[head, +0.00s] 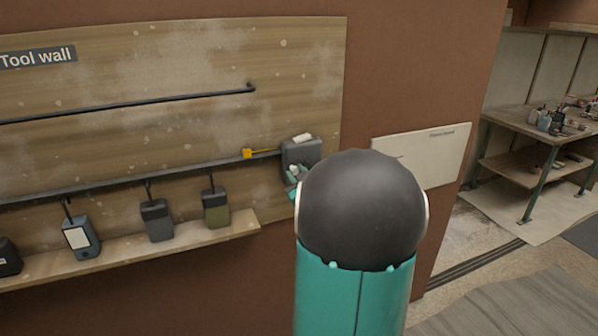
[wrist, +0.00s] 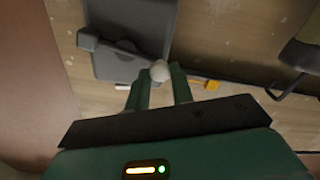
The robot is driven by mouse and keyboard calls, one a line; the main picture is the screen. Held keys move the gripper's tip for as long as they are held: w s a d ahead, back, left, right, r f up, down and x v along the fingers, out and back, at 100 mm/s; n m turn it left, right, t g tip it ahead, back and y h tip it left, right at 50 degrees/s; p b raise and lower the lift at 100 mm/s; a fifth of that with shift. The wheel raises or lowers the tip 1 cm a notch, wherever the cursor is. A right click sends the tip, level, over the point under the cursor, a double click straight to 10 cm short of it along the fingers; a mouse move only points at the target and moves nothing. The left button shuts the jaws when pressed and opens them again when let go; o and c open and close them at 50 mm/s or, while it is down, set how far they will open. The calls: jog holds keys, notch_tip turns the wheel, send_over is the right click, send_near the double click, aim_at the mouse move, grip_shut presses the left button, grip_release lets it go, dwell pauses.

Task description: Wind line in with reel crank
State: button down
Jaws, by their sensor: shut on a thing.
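The dark grey reel (head: 301,151) is mounted at the right end of the tool wall board, and its body fills the upper left of the wrist view (wrist: 112,62). A yellow tab (head: 247,153) shows left of the reel in the head view, joined by a thin yellow strip; it is orange in the wrist view (wrist: 212,85). My gripper (wrist: 160,76) is shut on the pale round crank knob (wrist: 160,70), with a green finger on each side. In the head view my gripper (head: 294,176) is at the reel's lower front, partly hidden by my dark arm joint.
Several dark devices hang along the lower rail (head: 110,177) above a wooden ledge (head: 150,248). A pale sign panel (head: 425,155) is right of the board. A workbench (head: 540,140) stands far right, with open floor before it.

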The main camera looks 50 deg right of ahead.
notch_tip(320, 180, down, 6)
jog(key=s+d+n, duration=0.1)
jog(key=d+n, duration=0.1)
jog(key=n, duration=1.4)
jog(key=shift+s+d+r, duration=0.2)
jog(key=shift+s+d, duration=0.1)
jog(key=c, duration=1.2)
grip_release()
jog(key=shift+s, duration=0.1)
jog(key=v, duration=1.3)
jog(key=shift+s+a, duration=0.15)
jog(key=shift+s, duration=0.1)
